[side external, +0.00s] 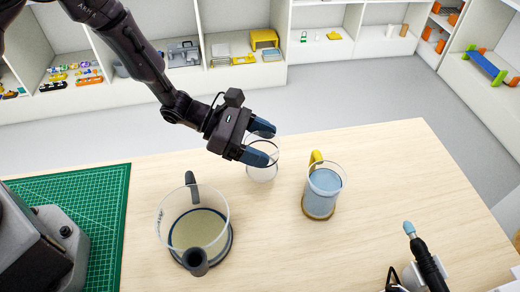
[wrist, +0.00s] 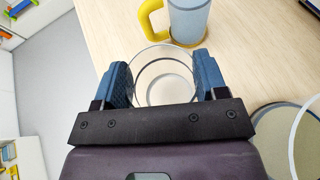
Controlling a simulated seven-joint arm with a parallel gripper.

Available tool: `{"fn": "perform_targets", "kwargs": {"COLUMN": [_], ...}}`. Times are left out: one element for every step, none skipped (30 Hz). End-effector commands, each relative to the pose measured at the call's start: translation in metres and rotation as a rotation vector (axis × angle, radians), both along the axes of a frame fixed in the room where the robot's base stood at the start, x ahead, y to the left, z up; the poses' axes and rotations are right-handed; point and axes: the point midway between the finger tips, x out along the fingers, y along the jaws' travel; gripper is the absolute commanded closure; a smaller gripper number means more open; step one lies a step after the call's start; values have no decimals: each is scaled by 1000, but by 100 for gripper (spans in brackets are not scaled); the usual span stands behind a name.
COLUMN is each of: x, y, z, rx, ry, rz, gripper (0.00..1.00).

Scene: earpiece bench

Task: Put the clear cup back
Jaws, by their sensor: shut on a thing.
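The clear cup (side external: 262,172) is a small, empty, see-through cup with a dark line near its rim. It is upright in the side view, between the two blue fingers of my gripper (side external: 264,144). In the wrist view the clear cup (wrist: 166,54) shows between the fingers of my gripper (wrist: 163,80), which are shut on its sides. Its base is at or close above the wooden table; I cannot tell whether it touches. The fingers hide part of its wall.
A mug with a yellow handle (side external: 321,192) stands to the right of the cup. A large clear jug (side external: 196,218) with a dark handle stands to the left. A green mat (side external: 100,190) and grey machine (side external: 45,245) are at left. A pen-like tool (side external: 428,262) stands front right.

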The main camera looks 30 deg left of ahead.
Motion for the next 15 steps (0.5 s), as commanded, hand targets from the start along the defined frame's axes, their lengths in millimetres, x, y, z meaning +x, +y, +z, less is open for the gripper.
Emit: {"fn": "perform_targets", "kwargs": {"x": [-1, -1, -1, -2, -1, -1, -1, -1, -1, -1, -1, -1, -1, -1, -1], "y": [1, 1, 1, 1, 1, 1, 1, 1, 1, 1, 1, 1, 1, 1, 1], "z": [-11, -15, -20, -22, -24, -25, -25, -25, -25, -25, -25, -25, -25, -25, -26], "rx": [3, 3, 2, 2, 2, 1, 2, 2, 1, 2, 2, 2, 2, 2, 1], "ry": [6, 5, 5, 5, 4, 2, 1, 1, 0, 1, 1, 1, 1, 1, 2], "rz": [1, 0, -1, -1, -1, -1, -1, 0, 0, 0, 0, 0, 0, 0, 0], "gripper": [62, 62, 62, 62, 62, 62, 62, 62, 62, 62, 62, 62, 62, 62, 62]}}
